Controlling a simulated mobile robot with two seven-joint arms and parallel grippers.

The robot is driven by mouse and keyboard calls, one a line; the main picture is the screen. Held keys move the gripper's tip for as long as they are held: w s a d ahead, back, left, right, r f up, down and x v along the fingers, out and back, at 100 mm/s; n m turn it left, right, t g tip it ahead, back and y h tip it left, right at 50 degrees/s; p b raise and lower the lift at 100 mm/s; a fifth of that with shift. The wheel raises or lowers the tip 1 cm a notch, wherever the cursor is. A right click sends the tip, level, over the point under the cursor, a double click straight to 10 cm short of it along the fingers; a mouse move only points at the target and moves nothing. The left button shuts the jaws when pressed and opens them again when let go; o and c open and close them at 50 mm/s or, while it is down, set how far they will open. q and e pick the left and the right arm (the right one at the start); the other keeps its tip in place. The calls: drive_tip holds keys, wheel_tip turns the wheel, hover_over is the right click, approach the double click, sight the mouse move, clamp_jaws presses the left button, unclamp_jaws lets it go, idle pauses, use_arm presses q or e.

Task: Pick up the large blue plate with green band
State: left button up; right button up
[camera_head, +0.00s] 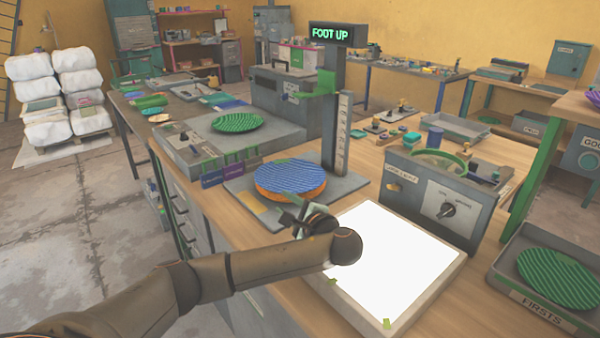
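A ribbed blue plate (290,175) lies flat on top of an orange piece (290,194) on the grey base of the gauge stand. I cannot make out a clear green band on it; its near edge is partly behind my gripper. My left gripper (291,212) is at the near edge of this stack, just in front of it in the picture. Its dark fingers are small and partly hidden by the wrist, so I cannot tell whether they are open or touch the plate. My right gripper is not in view.
The gauge stand (343,130) with a "FOOT UP" sign rises behind the plate. A lit white panel (395,265) lies to the right, below a grey dial box (440,200). Green plates lie on the left scale (237,123) and in the "FIRSTS" tray (558,278).

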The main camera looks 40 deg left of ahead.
use_arm(q)
drive_tip(key=x, duration=0.6)
drive_tip(key=shift+s+a, duration=0.1)
drive_tip(key=shift+a, duration=0.15)
drive_tip(key=shift+b+x, duration=0.45)
drive_tip(key=shift+x, duration=2.55)
drive_tip(key=shift+c, duration=0.3)
clamp_jaws()
